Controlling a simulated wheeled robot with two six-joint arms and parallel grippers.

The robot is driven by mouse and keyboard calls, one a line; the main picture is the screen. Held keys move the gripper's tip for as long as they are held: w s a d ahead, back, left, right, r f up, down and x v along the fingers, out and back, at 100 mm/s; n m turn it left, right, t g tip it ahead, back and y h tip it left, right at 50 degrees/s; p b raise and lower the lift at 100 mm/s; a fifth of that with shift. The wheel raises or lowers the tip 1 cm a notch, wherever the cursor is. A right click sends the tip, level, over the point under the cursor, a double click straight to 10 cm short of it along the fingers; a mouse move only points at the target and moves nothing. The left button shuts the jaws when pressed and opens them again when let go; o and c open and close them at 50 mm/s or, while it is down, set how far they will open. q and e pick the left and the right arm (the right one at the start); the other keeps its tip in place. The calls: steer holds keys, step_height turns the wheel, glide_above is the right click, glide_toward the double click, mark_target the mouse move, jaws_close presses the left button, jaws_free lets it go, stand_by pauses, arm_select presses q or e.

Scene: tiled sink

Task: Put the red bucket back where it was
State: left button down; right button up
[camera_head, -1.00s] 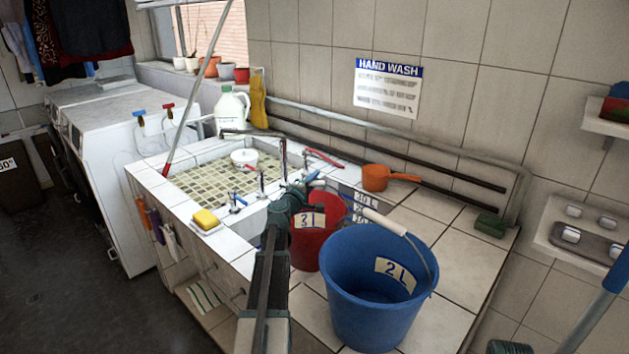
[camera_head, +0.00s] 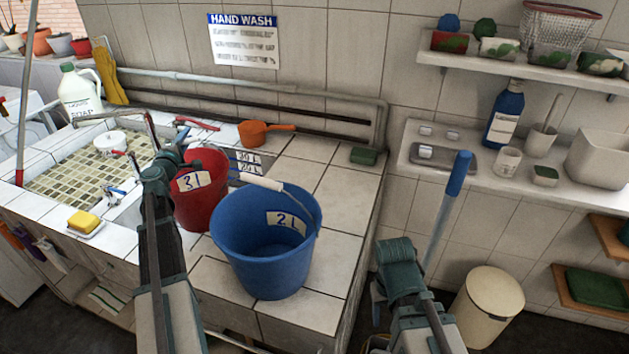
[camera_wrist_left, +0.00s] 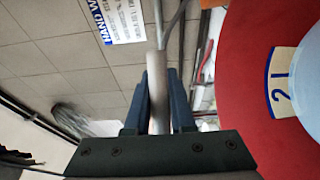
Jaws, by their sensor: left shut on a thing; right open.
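The red bucket (camera_head: 213,206), with a pale volume label, is between the sink basin and the blue bucket (camera_head: 263,255). Its lower right side is partly behind the blue bucket, and my left arm crosses its left side. My left gripper (camera_head: 172,160) is at its upper left rim. In the left wrist view my left gripper (camera_wrist_left: 157,95) is shut on a pale cylindrical grip, apparently the red bucket's handle, with the red wall (camera_wrist_left: 240,60) beside it. I cannot tell whether the bucket bears on the counter. My right gripper (camera_head: 398,248) is open and empty, right of the counter.
An orange dipper (camera_head: 265,132) and a green block (camera_head: 363,156) lie at the back of the tiled counter (camera_head: 340,215), clear at right. A blue-handled pole (camera_head: 450,190) and a cream bin (camera_head: 488,305) stand near my right arm.

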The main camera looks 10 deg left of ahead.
step_height(320, 180, up, 24)
steer(key=p, duration=2.2)
steer(key=shift+f, duration=0.25)
steer(key=shift+c, duration=0.5)
